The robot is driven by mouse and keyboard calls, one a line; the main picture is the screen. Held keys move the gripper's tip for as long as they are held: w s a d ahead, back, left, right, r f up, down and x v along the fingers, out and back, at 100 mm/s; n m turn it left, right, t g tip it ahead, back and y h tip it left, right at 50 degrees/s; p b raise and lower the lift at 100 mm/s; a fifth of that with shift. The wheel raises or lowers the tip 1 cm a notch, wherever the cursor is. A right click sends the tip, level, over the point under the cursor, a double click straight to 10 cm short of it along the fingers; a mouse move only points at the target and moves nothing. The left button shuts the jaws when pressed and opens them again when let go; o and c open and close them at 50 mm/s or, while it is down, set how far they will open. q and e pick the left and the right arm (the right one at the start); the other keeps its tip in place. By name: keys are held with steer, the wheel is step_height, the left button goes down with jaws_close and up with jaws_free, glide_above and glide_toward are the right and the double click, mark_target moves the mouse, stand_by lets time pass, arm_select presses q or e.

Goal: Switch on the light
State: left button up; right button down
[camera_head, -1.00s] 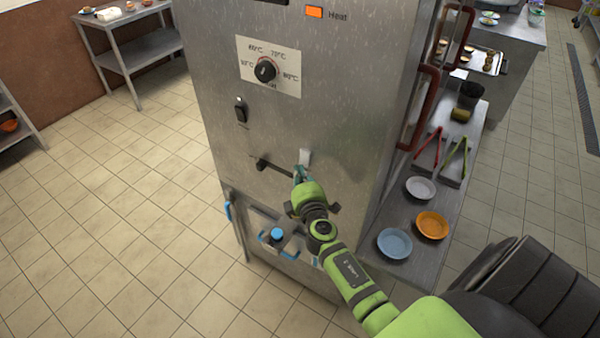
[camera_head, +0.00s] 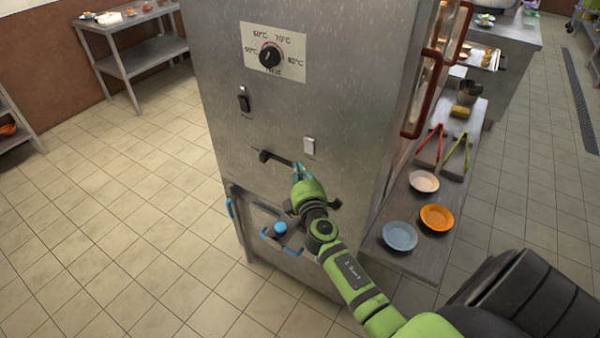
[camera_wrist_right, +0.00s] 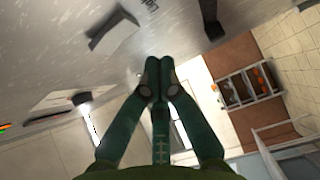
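A small white rocker switch (camera_head: 309,147) sits on the front of the steel cabinet (camera_head: 345,80); its label is too small to read and I cannot tell its position. My right gripper (camera_head: 298,168) is just below it and slightly left, by the end of a dark bar handle (camera_head: 280,160). In the right wrist view the teal fingertips (camera_wrist_right: 160,64) are together with nothing seen between them, close to the steel panel. Whether they touch it is unclear. My left gripper is out of view.
A black switch (camera_head: 244,103) and temperature dial (camera_head: 270,57) are higher on the panel. Below hangs a blue-handled compartment (camera_head: 265,225). A side shelf (camera_head: 425,262) at right holds bowls and tongs. Tiled floor (camera_head: 130,220) is clear at left.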

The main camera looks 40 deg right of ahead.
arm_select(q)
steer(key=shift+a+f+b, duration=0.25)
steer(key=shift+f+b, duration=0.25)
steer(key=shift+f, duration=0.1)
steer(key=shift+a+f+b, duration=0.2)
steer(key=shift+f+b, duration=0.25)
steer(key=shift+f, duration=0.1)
arm_select(e)
steer(key=v, duration=1)
steer(key=shift+a+f, duration=0.15)
steer(key=shift+f, duration=0.25)
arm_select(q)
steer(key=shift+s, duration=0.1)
